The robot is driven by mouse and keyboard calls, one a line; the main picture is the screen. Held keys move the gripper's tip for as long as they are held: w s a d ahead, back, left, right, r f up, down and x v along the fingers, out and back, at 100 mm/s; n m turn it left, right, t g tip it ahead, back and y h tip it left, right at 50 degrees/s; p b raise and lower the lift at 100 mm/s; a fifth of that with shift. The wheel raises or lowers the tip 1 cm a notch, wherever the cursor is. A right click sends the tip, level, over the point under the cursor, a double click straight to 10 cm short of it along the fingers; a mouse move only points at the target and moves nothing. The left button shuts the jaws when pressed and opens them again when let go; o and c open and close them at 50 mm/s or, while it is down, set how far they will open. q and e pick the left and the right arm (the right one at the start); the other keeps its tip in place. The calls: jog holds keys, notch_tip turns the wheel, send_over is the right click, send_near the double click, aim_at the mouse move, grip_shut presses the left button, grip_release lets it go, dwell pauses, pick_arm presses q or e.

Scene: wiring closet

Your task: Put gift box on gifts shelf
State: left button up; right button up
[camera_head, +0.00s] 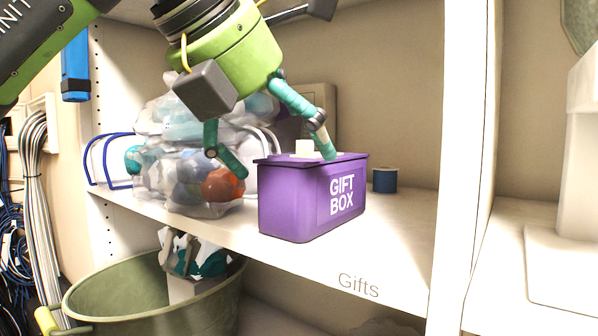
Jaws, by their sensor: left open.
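The purple gift box (290,210), marked "GIFT BOX", stands upright on the shelf labelled "Gifts" (395,275), near its front edge. Something pale shows at its open top. My left gripper (283,163) is open just above and behind the box's left part. Its right finger reaches down at the box's top rim, and its left finger hangs to the left of the box, in front of the clear bags. I cannot tell whether the right finger touches the box. My right gripper is not in view.
Clear bags of coloured balls (180,165) fill the shelf left of the box. A blue spool (385,180) stands behind it to the right. A green tub (120,290) stands below at left. The shelf's right part is clear up to the white upright (463,170).

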pick_arm(q)
jog(key=v, duration=0.7)
jog(key=shift+s+r+b, duration=0.15)
jog(key=shift+s+b, duration=0.05)
jog(key=shift+b, duration=0.1)
